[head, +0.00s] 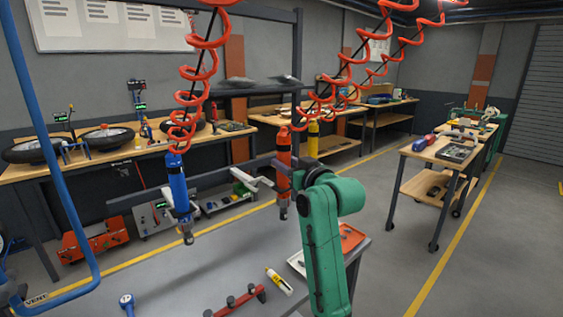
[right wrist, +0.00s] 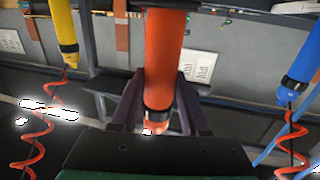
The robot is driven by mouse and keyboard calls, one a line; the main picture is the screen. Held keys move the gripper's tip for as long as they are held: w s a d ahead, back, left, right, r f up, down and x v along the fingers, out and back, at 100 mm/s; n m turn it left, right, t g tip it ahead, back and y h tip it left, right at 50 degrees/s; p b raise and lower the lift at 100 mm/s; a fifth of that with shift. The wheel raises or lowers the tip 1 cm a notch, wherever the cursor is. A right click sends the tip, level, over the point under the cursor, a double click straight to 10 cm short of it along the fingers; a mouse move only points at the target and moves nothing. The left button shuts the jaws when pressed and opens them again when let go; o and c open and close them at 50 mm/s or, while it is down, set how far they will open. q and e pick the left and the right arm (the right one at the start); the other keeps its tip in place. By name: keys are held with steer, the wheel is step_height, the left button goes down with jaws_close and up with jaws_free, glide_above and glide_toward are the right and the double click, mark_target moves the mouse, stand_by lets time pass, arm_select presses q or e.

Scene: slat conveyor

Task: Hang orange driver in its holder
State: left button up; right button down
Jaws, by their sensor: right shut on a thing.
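The orange driver (head: 284,150) is upright below a red coiled hose. My right gripper (head: 285,181) is shut on it, with one finger on each side of its body. In the right wrist view the orange driver (right wrist: 163,55) runs down between the two fingers of the right gripper (right wrist: 160,105). A pale arm (head: 244,181) on the dark rail sits just left of the orange driver and may be its holder. I cannot tell whether the driver touches it. My left gripper is not in view.
The blue driver (head: 178,188) hangs left on its own coil, by another pale bracket (head: 168,197). The yellow driver (head: 313,139) hangs behind, right. On the grey table (head: 190,280) lie a red part (head: 238,300), a yellow-white tube (head: 278,281) and a blue-headed item (head: 127,302).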

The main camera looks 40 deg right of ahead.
steer(key=shift+a+r, duration=0.15)
steer(key=shift+a, duration=0.1)
steer(key=shift+w+f, duration=0.25)
steer(key=shift+w, duration=0.55)
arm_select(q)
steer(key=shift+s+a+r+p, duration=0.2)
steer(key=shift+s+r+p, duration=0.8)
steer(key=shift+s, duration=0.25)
arm_select(e)
steer(key=a+x, duration=0.2)
steer(key=x, duration=0.8)
steer(key=shift+w+d+f, duration=0.15)
steer(key=shift+w+f, duration=0.1)
steer(key=shift+f, duration=0.15)
steer(key=shift+s, duration=0.35)
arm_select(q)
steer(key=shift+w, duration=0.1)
arm_select(e)
steer(key=shift+w+f, duration=0.1)
steer(key=shift+f, duration=0.2)
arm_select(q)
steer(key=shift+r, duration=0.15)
